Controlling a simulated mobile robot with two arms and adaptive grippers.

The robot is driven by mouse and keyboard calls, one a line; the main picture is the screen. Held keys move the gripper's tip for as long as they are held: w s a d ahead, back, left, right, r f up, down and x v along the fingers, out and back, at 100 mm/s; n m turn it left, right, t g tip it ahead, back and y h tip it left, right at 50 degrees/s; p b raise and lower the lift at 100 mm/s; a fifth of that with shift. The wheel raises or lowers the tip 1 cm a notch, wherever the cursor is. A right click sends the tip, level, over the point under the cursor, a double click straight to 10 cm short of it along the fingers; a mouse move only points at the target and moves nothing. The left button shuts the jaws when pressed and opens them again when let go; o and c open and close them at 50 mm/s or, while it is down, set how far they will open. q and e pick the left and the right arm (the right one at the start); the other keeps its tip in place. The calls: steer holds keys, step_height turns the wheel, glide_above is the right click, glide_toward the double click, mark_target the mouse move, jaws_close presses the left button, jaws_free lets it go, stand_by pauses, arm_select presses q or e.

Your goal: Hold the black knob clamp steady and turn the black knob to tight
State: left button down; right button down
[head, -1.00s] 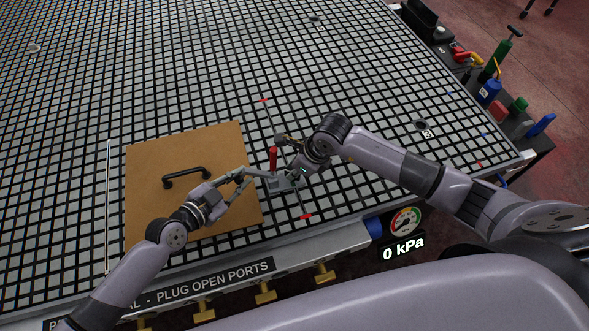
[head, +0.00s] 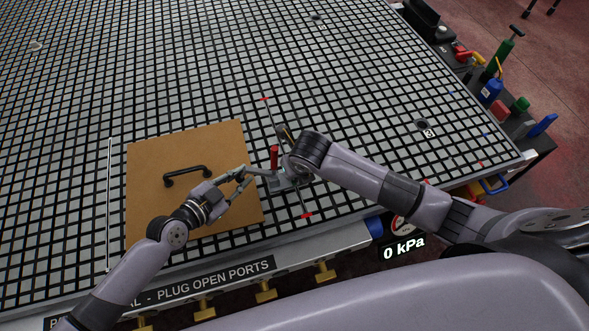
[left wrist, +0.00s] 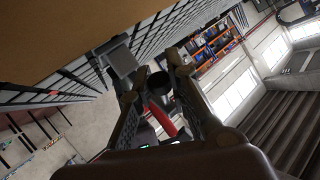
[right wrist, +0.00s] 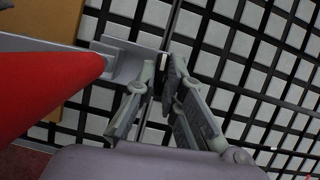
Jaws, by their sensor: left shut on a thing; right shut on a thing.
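The clamp (head: 282,184) stands on the grid table beside the brown board, with a grey body and an upright red handle (head: 274,153). My left gripper (head: 247,174) is shut on the clamp's grey arm from the left. In the left wrist view the red handle (left wrist: 163,118) shows between the fingers, near a dark round part. My right gripper (right wrist: 163,84) is shut with its fingertips close together beside the clamp's grey bracket (right wrist: 124,62). The black knob is mostly hidden at those fingertips, and in the head view my right wrist covers it.
The brown board (head: 143,160) with a black handle (head: 187,171) lies left of the clamp. A thin rod with red ends (head: 306,216) runs past the clamp. A pressure display (head: 404,252) reads 0 kPa at the front edge. Bottles and tools crowd the far right.

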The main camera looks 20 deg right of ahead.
steer(key=shift+m, duration=0.3)
steer(key=c, duration=1.7)
jaws_free()
steer(key=v, duration=1.2)
steer(key=shift+a, duration=0.15)
steer(key=shift+o, duration=0.5)
steer(key=shift+w, duration=0.1)
